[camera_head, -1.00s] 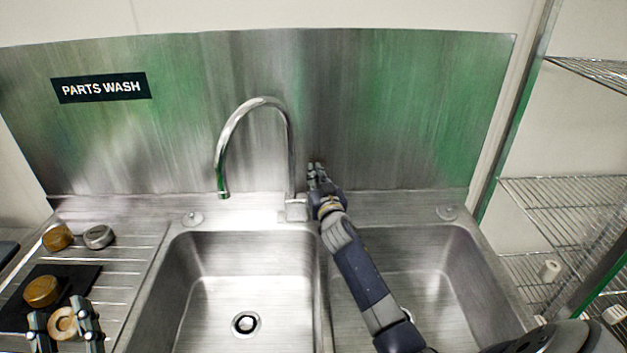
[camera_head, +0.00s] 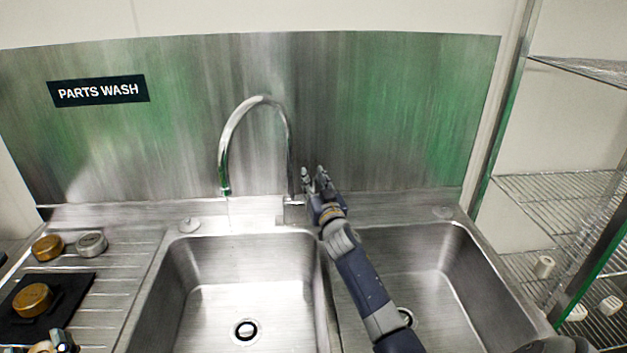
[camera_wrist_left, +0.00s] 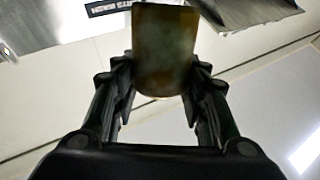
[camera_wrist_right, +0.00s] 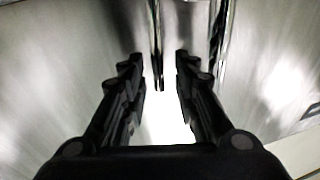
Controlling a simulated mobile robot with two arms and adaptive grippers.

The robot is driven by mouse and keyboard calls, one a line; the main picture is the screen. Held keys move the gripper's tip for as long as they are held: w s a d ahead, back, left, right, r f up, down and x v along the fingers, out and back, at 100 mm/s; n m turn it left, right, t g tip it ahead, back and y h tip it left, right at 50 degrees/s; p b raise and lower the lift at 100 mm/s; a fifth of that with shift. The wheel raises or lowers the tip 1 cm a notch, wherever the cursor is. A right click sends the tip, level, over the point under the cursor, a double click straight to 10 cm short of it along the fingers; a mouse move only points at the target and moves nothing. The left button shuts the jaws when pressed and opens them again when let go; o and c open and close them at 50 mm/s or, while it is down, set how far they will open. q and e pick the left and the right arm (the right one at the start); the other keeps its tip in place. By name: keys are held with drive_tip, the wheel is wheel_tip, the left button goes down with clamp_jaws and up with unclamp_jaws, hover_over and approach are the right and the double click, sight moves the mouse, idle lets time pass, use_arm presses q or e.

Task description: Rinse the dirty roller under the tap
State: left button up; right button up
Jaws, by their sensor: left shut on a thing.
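The dirty roller (camera_wrist_left: 165,50), brown and stained, is held between the fingers of my left gripper (camera_wrist_left: 160,90) in the left wrist view. In the head view my left gripper (camera_head: 55,343) shows only partly at the bottom left edge. The curved chrome tap (camera_head: 255,102) stands behind the left basin, its spout over that basin. A faint pale streak below the spout may be water. My right gripper (camera_head: 313,176) is beside the tap's base, to its right. In the right wrist view its fingers (camera_wrist_right: 160,75) are apart, with chrome tap parts between and beyond them.
The left basin (camera_head: 205,300) is empty around its drain; the right basin (camera_head: 440,275) is partly covered by my right arm. On the ribbed drainboard (camera_head: 115,290) lie brown (camera_head: 47,247) and grey (camera_head: 91,243) rollers. Another brown roller (camera_head: 33,300) sits on a black mat (camera_head: 78,285). Wire shelves (camera_head: 560,200) stand right.

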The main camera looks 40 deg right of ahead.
drive_tip(key=v, duration=1.2)
use_arm(q)
drive_tip(key=shift+w+d, duration=0.1)
idle(0.5)
drive_tip(key=w+d+r+m+g+h, duration=0.1)
drive_tip(key=w+d+m+g+h, duration=0.1)
drive_tip(key=d, duration=0.9)
drive_tip(key=w+d+m+g+h, duration=0.3)
drive_tip(key=w+d+h, duration=0.3)
drive_tip(key=d+h, duration=0.3)
drive_tip(key=w+d+r+m+g+h, duration=0.1)
drive_tip(key=w+d+m+h, duration=0.3)
drive_tip(key=d, duration=1.1)
drive_tip(key=shift+w+d+r+g+h, duration=0.2)
drive_tip(key=shift+w+r+g+h, duration=0.15)
drive_tip(key=shift+g+h, duration=0.55)
use_arm(e)
drive_tip(key=shift+c, duration=0.5)
